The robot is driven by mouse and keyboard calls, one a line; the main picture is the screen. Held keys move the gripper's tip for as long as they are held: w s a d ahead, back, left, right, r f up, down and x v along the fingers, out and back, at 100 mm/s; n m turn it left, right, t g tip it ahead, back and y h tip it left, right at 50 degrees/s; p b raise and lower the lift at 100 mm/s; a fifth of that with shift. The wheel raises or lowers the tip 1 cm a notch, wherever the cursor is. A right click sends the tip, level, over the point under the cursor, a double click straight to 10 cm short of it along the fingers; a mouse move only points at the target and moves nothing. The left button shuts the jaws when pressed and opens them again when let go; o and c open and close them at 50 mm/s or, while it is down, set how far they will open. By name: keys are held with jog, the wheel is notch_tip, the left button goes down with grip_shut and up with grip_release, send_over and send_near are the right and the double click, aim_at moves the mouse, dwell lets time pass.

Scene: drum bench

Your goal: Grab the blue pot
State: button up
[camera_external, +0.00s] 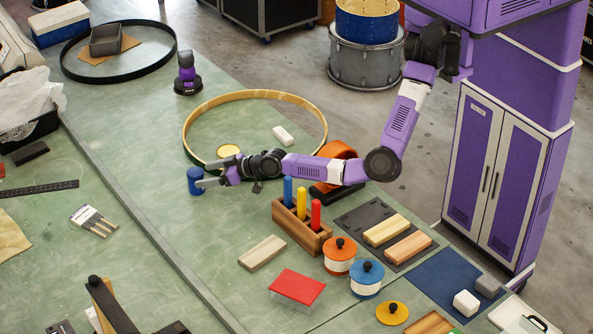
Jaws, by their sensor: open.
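A second pot, white with a blue lid and black knob (367,274), stands at the front right, well away from my gripper.
A large wooden hoop (185,126) lies under my forearm, with a white block (283,135) inside it. A wooden rack (304,234) with coloured pegs and an orange-lidded pot (340,253) stand nearer the front. A purple-black device (187,73) stands behind. Bench left of the blue pot is clear.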

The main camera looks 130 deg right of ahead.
aim_at(200, 175)
jog(key=shift+x, duration=3.85)
jog(key=shift+r, duration=0.1)
jog(key=c, duration=1.5)
jog(key=shift+c, duration=0.2)
jog(key=shift+r, duration=0.1)
